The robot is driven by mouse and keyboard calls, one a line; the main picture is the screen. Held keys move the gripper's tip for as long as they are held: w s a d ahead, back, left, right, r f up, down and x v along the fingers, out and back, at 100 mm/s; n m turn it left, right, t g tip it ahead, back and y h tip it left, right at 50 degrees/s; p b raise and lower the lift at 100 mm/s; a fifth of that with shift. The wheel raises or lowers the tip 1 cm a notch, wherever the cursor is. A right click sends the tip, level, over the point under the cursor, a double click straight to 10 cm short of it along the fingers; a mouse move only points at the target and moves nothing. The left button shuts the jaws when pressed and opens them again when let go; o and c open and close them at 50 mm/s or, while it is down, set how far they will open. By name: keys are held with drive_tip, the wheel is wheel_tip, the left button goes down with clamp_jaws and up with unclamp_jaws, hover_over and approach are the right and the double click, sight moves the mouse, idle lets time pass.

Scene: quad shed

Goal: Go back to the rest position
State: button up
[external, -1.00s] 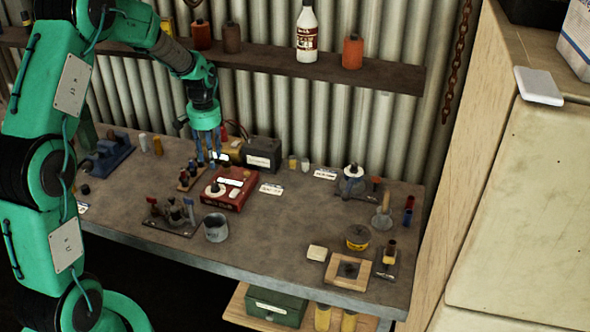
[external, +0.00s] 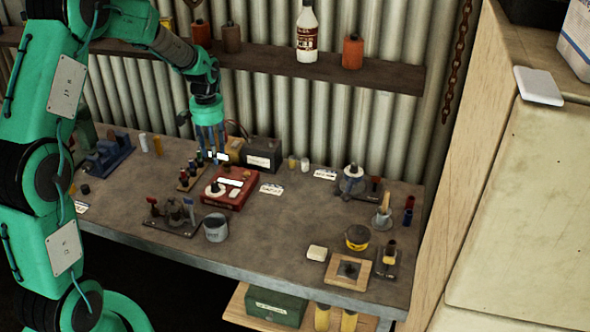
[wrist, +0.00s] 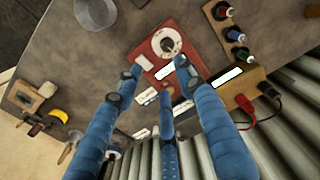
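My gripper (external: 211,148) hangs above the workbench (external: 270,222), near the back wall and over the area behind the red box (external: 230,187). In the wrist view its blue fingers (wrist: 158,78) are spread apart with nothing between them. The red box (wrist: 163,50) with a white dial lies below and beyond the fingertips. The fingers look clear of it.
A rack of coloured knobs (external: 190,178) stands left of the red box, and a dark battery-like box (external: 262,154) is close to the right of my gripper. A shelf (external: 310,69) with bottles runs along the wall above. A metal cup (external: 215,228) stands in front.

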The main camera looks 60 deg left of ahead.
drive_tip(key=d+r+m+t+b, duration=0.1)
drive_tip(key=d+r, duration=0.4)
drive_tip(key=d, duration=0.4)
drive_tip(key=w+d+r+m+y+b, duration=0.1)
drive_tip(key=d+r+m, duration=0.1)
drive_tip(key=d+r, duration=0.5)
drive_tip(key=d+r+m+t+b, duration=0.1)
drive_tip(key=d+r, duration=0.3)
drive_tip(key=d, duration=0.6)
drive_tip(key=s+d+r+m+t+b, duration=0.1)
drive_tip(key=s+d+m, duration=0.1)
drive_tip(key=s+d, duration=0.6)
drive_tip(key=s+d+r+m+t+h+b, duration=0.1)
drive_tip(key=s+d+r+m+t+b, duration=0.1)
drive_tip(key=s+d, duration=0.7)
drive_tip(key=d+m, duration=0.1)
drive_tip(key=d, duration=0.5)
drive_tip(key=shift+s+m, duration=0.3)
drive_tip(key=shift+r, duration=0.15)
drive_tip(key=shift+c, duration=0.6)
